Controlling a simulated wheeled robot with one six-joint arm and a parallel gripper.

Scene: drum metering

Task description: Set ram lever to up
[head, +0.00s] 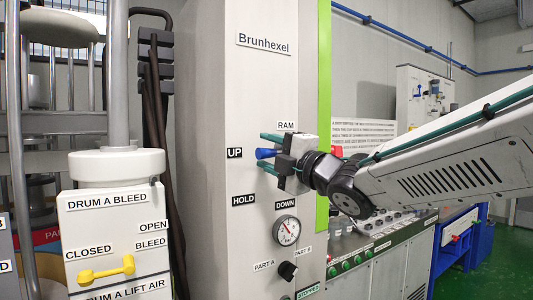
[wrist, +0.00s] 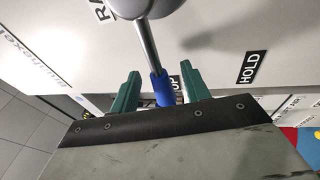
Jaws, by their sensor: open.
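The ram lever has a blue handle (head: 265,153) that points left toward the UP label (head: 235,153) on the light panel. In the wrist view its metal shaft runs from a round grey hub (wrist: 140,6) to the blue handle (wrist: 162,90), at the partly hidden UP label (wrist: 179,88). My gripper (head: 268,152) is open, with one green finger above the handle and one below. In the wrist view the handle lies between the two fingers, with visible gaps beside it. The lever's hub is hidden behind my gripper in the head view.
The HOLD label (head: 243,201) and DOWN label (head: 285,204) sit below the lever. A pressure gauge (head: 286,230) and a black knob (head: 288,270) are lower on the panel. A white drum valve box with a yellow handle (head: 107,268) stands at the left.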

